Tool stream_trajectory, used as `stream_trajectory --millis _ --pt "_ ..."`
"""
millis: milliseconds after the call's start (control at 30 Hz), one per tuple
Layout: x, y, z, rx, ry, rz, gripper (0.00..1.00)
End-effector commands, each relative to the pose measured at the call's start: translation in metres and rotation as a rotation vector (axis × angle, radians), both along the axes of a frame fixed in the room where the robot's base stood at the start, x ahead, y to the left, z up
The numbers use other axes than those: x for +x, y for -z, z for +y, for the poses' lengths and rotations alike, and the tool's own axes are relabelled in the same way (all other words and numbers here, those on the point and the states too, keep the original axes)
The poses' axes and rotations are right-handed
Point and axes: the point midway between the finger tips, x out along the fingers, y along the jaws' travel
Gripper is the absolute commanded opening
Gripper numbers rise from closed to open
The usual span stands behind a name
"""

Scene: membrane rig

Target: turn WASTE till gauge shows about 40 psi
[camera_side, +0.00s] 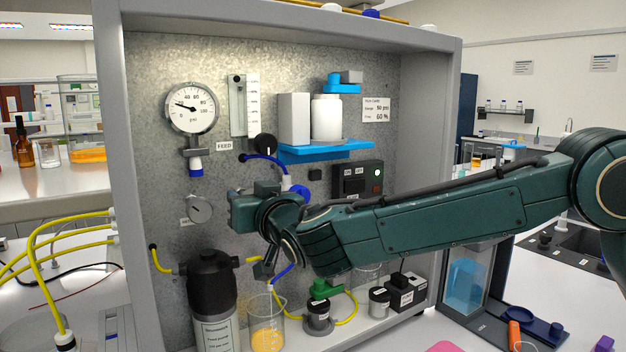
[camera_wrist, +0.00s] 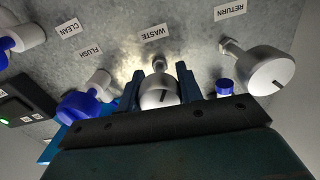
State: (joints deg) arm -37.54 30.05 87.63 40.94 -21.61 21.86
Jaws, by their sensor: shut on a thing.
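In the wrist view the WASTE label (camera_wrist: 156,33) reads upside down on the panel. Below it the pale, rounded WASTE knob (camera_wrist: 158,97), with a dark mark on its face, sits between the two fingers of my gripper (camera_wrist: 158,88). My gripper is shut on it. In the side view my gripper (camera_side: 240,210) is at the panel and hides the knob. The round white psi gauge (camera_side: 192,108) is at the panel's upper left. Its needle points left and slightly up, short of the 40 mark, at roughly 20; the exact value is hard to read.
A round grey part (camera_wrist: 268,72) by the RETURN label and blue-and-white FLUSH (camera_wrist: 85,103) and CLEAN (camera_wrist: 25,35) valves flank the knob. A blue shelf (camera_side: 325,150) is above my gripper. A black-lidded canister (camera_side: 212,285) and a beaker (camera_side: 265,330) stand below.

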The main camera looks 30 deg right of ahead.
Motion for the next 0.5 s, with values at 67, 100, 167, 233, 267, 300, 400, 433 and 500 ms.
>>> stream_trajectory --millis 67,100,167,233,267,300,400,433,500 --pt "-0.0002 -0.0001 -0.0001 0.017 0.000 0.000 0.13" --pt "-0.0002 -0.0001 -0.0001 0.030 0.000 0.000 0.13" --pt "-0.0002 -0.0001 -0.0001 0.053 0.000 0.000 0.13" --pt "-0.0003 -0.0002 -0.0001 0.087 0.000 0.000 0.13" --pt "-0.0003 -0.0001 -0.0001 0.105 0.000 0.000 0.13" --pt "-0.0003 -0.0001 -0.0001 0.129 0.000 0.000 0.13" --pt "-0.0003 -0.0002 -0.0002 0.201 0.000 0.000 0.13" --pt "-0.0003 -0.0001 -0.0002 0.224 0.000 0.000 0.13" --pt "-0.0003 -0.0001 -0.0002 0.282 0.000 0.000 0.13"
